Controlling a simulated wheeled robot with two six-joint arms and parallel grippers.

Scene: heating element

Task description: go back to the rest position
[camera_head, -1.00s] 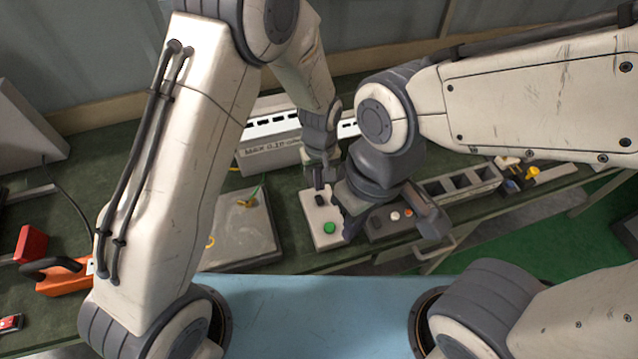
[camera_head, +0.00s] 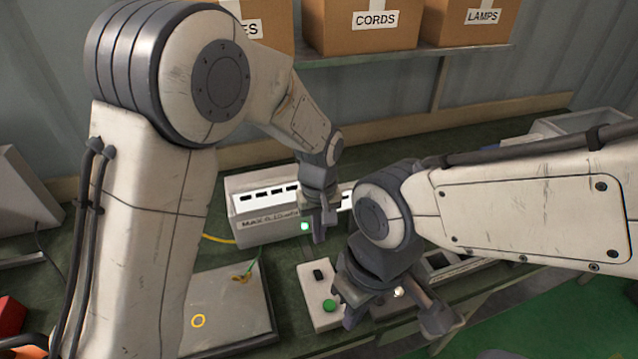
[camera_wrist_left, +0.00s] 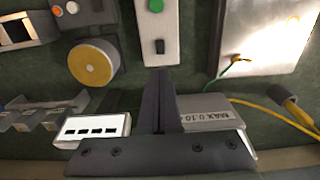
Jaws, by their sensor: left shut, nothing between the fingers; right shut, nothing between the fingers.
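My left gripper (camera_head: 319,232) is shut and empty, in front of a pale slotted box (camera_head: 262,222) with a "MAX" label. In the left wrist view its fingers (camera_wrist_left: 160,74) are together, pointing toward a white switch box (camera_wrist_left: 157,35) with a green button. My right gripper (camera_head: 437,316) is shut and empty, lower and to the right, beside the same switch box (camera_head: 318,297) in the head view. It partly covers a dark control box with a lit white button (camera_head: 398,292). Whether it touches anything is unclear.
A grey plate (camera_head: 225,310) with a wire and yellow ring lies front left. A yellow-faced round part (camera_wrist_left: 93,63) shows in the wrist view. Cardboard boxes marked CORDS (camera_head: 362,25) and LAMPS (camera_head: 470,22) stand on a shelf above. A yellow cable runs across the bench.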

